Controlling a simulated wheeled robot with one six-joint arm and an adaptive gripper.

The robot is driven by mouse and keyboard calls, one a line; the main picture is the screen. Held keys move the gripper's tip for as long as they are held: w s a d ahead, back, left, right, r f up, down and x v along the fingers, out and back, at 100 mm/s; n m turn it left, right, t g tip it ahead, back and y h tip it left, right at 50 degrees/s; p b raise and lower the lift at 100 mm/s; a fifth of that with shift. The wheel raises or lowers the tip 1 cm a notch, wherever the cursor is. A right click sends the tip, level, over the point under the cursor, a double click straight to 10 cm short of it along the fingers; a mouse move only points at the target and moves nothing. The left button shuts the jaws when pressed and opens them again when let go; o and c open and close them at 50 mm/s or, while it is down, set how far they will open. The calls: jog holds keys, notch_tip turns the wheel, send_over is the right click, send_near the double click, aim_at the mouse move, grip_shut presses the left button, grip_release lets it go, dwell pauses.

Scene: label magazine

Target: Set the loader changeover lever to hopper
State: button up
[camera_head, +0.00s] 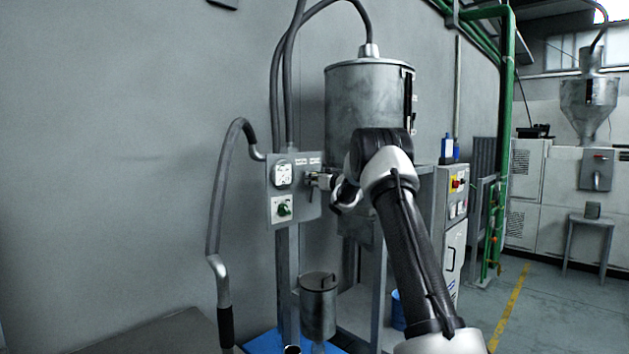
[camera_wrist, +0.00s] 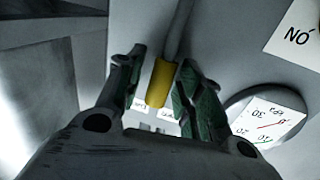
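The changeover lever is a grey rod with a yellow grip (camera_wrist: 161,82) on the control panel (camera_head: 276,201). In the wrist view the yellow grip lies between the fingers of my gripper (camera_wrist: 160,78), one on each side. The fingers are apart, with a narrow gap at the left; contact on the right cannot be told. In the head view my gripper (camera_head: 318,181) is at the panel's right side and largely covers the lever. Two small white labels (camera_wrist: 167,115) show past the grip, too small to read in the wrist view.
A round gauge (camera_wrist: 268,122) is close to the right finger; it also shows on the panel (camera_head: 283,175), above a green knob (camera_head: 284,209). A large metal hopper (camera_head: 362,92) stands behind my arm. A hose (camera_head: 221,180) hangs left of the panel. A small canister (camera_head: 318,305) stands below.

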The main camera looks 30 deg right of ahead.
aim_at(298, 183)
grip_shut()
jog(key=shift+a, duration=0.1)
jog(key=a+n, duration=0.2)
jog(key=n, duration=0.1)
jog(key=s+a+n, duration=0.1)
jog(key=shift+s+a+f+t, duration=0.1)
jog(key=shift+a+f+t, duration=0.05)
jog(key=shift+f+t, duration=0.25)
jog(key=shift+s+a+f+n+y, duration=0.25)
jog(key=shift+a+n, duration=0.25)
jog(key=shift+n, duration=0.35)
jog(key=shift+s+a+f+n+y, duration=0.15)
jog(key=shift+a+f+n, duration=0.25)
jog(key=shift+n, duration=0.45)
jog(key=shift+a, duration=0.1)
jog(key=shift+o, duration=1.4)
grip_release()
